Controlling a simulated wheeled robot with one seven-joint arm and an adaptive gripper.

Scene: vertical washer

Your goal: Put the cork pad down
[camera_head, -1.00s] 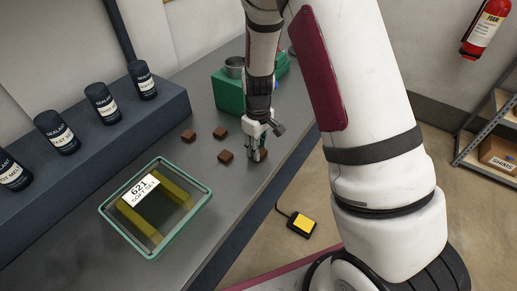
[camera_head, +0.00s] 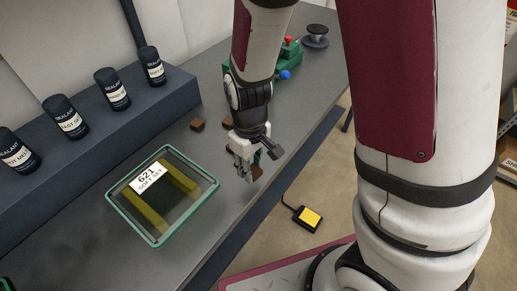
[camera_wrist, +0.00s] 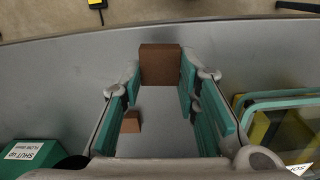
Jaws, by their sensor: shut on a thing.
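My gripper (camera_head: 248,168) points down over the grey bench, right of the glass tray labelled 621 SOFT SET (camera_head: 207,190). Its fingers are shut on a brown cork pad (camera_wrist: 160,65), which sits between the fingertips in the wrist view. In the head view the held pad (camera_head: 257,172) shows only partly behind the fingers. I cannot tell whether it touches the bench. Another brown pad (camera_head: 197,125) lies on the bench behind the tray, and one more (camera_head: 228,122) is partly hidden by my arm. A loose pad (camera_wrist: 131,123) also shows between my fingers in the wrist view.
The teal-rimmed tray also shows at the right of the wrist view (camera_wrist: 285,98). Several dark sealant cans (camera_head: 112,88) stand on a raised dark ledge (camera_head: 90,130). A green box (camera_head: 287,56) stands farther back. Bare bench lies between tray and gripper; its edge runs close on the right.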

